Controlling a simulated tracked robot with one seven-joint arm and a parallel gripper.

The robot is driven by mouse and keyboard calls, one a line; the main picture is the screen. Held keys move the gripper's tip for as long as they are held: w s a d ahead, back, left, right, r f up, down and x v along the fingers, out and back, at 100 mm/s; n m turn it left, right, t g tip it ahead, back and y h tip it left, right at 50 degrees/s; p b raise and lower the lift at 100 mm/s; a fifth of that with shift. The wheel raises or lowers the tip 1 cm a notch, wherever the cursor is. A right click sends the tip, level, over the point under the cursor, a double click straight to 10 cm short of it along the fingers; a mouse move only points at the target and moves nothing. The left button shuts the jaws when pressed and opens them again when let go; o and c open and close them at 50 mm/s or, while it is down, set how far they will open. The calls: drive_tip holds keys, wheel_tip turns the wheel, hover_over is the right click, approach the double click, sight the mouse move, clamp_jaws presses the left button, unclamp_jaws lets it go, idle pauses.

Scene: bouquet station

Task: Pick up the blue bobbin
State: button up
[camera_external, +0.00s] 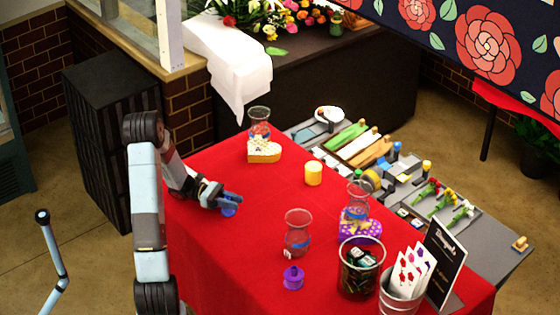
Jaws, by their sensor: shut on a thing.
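The blue bobbin (229,209) is at the left part of the red-covered table (262,228). My gripper (230,202) is shut on it, with the fingers around its upper part. The bobbin's lower part shows below the fingers. I cannot tell whether it touches the cloth or is held just above it.
A yellow bobbin (313,173) and a purple bobbin (293,278) stand apart on the cloth. The cloth right of my gripper is clear.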

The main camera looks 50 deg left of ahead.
clamp_jaws()
